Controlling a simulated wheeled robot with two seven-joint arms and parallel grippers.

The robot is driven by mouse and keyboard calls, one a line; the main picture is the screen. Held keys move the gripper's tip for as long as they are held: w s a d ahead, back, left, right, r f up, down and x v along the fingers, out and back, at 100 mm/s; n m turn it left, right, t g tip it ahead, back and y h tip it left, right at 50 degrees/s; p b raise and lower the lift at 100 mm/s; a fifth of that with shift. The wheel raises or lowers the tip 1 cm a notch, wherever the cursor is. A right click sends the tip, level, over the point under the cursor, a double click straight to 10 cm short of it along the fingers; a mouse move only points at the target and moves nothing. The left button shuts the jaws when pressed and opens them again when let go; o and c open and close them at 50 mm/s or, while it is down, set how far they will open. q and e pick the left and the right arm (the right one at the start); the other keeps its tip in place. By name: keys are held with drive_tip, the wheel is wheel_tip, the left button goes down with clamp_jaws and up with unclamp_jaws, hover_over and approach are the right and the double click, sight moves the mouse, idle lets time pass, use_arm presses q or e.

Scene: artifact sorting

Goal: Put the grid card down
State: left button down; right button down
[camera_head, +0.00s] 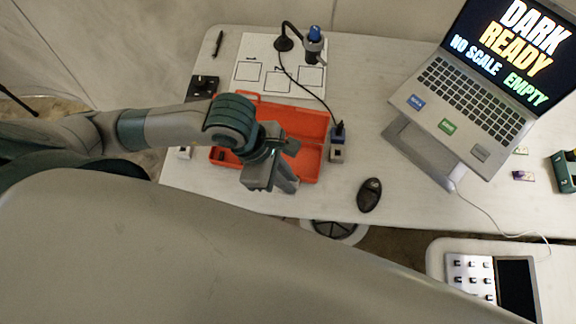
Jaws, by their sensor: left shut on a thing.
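My left gripper (284,184) hangs over the front right part of the open orange case (312,125), fingers pointing down toward the table's front edge. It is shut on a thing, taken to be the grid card. The wrist and fingers hide the card, so I cannot make out its shape or whether it touches anything. A white sheet with printed boxes (250,62) lies flat behind the case. My right gripper is not in view.
A microscope on a bent stand (314,42) stands behind the case, its cable running to a small blue-grey block (338,150). A black mouse (369,194) and a laptop on a stand (470,100) are to the right. Clear white table (335,198) lies between gripper and mouse.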

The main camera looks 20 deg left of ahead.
use_arm(q)
drive_tip(key=shift+w, duration=0.1)
idle(0.5)
drive_tip(key=shift+w+a+f+m+g, duration=0.2)
drive_tip(key=shift+w+a+m+g, duration=0.25)
drive_tip(key=shift+w+m, duration=0.5)
drive_tip(key=w+a+r+m+g+y+b, duration=0.1)
drive_tip(key=w+a+r+m, duration=0.3)
drive_tip(key=m, duration=0.5)
drive_tip(key=w+a+r+m+g+y+b, duration=0.1)
drive_tip(key=w+a+r+m+g+y, duration=0.2)
drive_tip(key=w+r+m, duration=0.5)
drive_tip(key=shift+a+r+m+y, duration=0.35)
drive_tip(key=shift+a+m, duration=0.2)
drive_tip(key=shift+a, duration=0.2)
drive_tip(key=shift+s+g, duration=0.15)
drive_tip(key=shift+g, duration=0.1)
